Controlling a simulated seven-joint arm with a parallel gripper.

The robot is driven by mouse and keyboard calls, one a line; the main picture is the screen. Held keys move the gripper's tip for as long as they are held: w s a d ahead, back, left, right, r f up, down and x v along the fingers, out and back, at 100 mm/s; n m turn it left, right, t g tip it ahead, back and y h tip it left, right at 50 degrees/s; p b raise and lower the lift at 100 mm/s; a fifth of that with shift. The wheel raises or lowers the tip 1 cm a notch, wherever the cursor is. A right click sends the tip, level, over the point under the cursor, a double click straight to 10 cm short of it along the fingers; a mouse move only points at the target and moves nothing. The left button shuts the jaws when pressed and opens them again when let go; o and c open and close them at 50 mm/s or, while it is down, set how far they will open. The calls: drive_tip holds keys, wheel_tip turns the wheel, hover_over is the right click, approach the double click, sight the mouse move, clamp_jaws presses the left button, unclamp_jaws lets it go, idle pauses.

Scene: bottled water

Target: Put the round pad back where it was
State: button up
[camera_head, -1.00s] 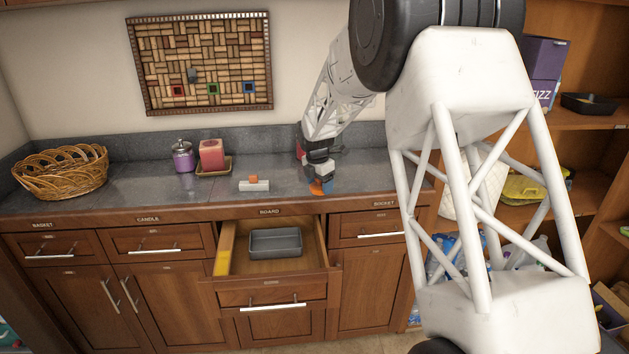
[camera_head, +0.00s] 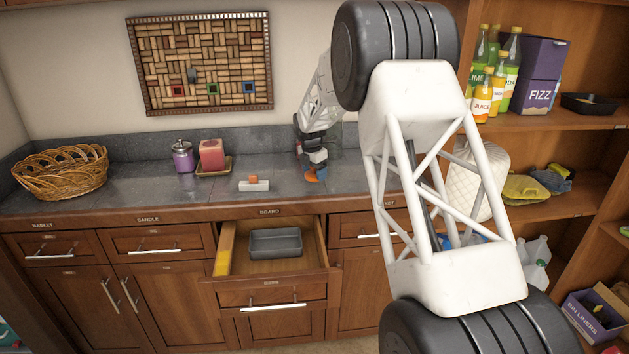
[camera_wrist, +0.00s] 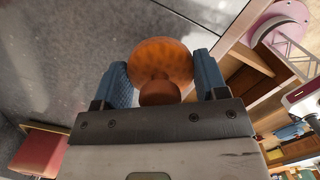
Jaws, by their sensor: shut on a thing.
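The round pad (camera_head: 312,175) is orange with a short round knob. My gripper (camera_head: 317,169) is shut on it and holds it over the right part of the grey counter, near the front. Whether the pad touches the counter is hard to tell. In the wrist view the pad (camera_wrist: 160,58) sits between the two blue fingers of my gripper (camera_wrist: 162,80), its disc face toward the counter and its knob toward the palm.
A drawer (camera_head: 322,246) stands open below, with a grey tray (camera_head: 275,255) inside. A candle (camera_head: 211,154), purple jar (camera_head: 183,157) and basket (camera_head: 60,178) stand left. Shelves with bottles (camera_head: 483,95) are right.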

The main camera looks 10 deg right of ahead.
sight(314, 186)
drive_tip(key=shift+f, duration=0.1)
drive_tip(key=shift+f, duration=1.65)
drive_tip(key=shift+f, duration=0.15)
drive_tip(key=o, duration=0.9)
drive_tip(key=r, duration=0.8)
drive_tip(key=a+r, duration=0.1)
drive_tip(key=r, duration=0.3)
drive_tip(key=shift+s+a+r, duration=0.1)
drive_tip(key=shift+s+r, duration=0.05)
drive_tip(key=shift+s, duration=0.25)
